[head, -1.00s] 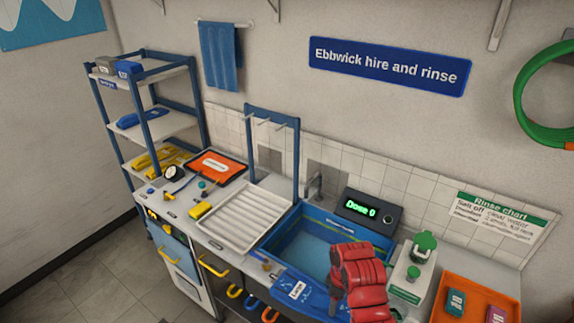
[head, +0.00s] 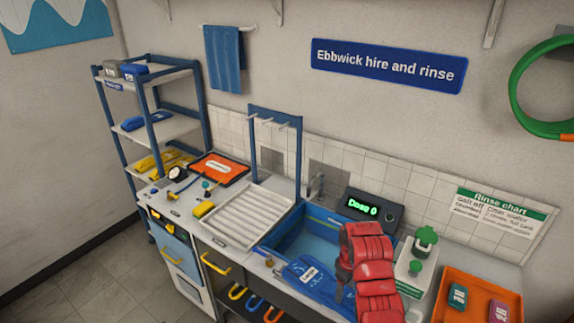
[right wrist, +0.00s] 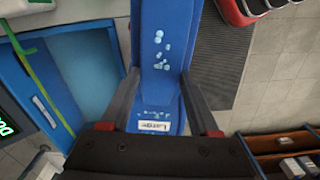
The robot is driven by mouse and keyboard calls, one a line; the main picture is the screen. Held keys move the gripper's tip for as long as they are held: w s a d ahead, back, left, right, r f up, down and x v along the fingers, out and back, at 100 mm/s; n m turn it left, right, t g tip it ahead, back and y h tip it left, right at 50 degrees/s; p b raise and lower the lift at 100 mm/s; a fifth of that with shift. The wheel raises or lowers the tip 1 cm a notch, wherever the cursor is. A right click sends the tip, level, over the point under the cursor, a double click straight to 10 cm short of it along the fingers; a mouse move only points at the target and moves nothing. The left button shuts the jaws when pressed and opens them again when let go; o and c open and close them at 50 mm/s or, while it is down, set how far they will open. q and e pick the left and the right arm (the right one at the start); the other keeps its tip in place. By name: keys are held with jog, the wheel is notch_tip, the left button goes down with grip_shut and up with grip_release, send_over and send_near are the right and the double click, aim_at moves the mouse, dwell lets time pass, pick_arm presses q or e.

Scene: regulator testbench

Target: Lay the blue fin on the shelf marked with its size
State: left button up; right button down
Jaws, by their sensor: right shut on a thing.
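The blue fin (head: 318,286) is in my right gripper, over the counter's front edge by the blue sink (head: 290,243). In the right wrist view the fin (right wrist: 162,60) lies between the two fingers of my right gripper (right wrist: 160,98), with water drops and a white label reading "Large". In the head view my red right forearm hides most of the gripper. The blue rack (head: 151,86) stands at the far left. Its top shelf holds grey and blue items, the middle shelf (head: 172,127) blue fins, the lower one yellow fins. Shelf-edge markings are too small to read. My left gripper is out of view.
A white ribbed drain tray (head: 245,218), an orange tray (head: 219,167), a gauge (head: 176,173) and a yellow block (head: 203,209) occupy the counter between rack and sink. A blue peg frame (head: 300,150) rises behind. A green-topped bottle (head: 424,241) and orange bin (head: 470,277) are at right.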

jog(key=w+r+m+b, duration=0.1)
jog(key=b, duration=0.1)
jog(key=w+d+r+m+b, duration=0.1)
jog(key=w+b, duration=0.1)
jog(key=w+d+r+m+b, duration=0.1)
jog(key=w+m+b, duration=0.1)
jog(key=shift+w+r, duration=0.25)
jog(key=shift+r, duration=0.15)
jog(key=r+m+b, duration=0.1)
jog(key=b, duration=0.1)
jog(key=s+a+r+m+b, duration=0.1)
jog(key=m+b, duration=0.1)
jog(key=b, duration=0.1)
jog(key=a+r+m+b, duration=0.1)
jog(key=m+b, duration=0.1)
jog(key=b, duration=0.1)
jog(key=shift+s, duration=0.3)
jog(key=shift+r, duration=0.1)
jog(key=shift+w+d, duration=0.1)
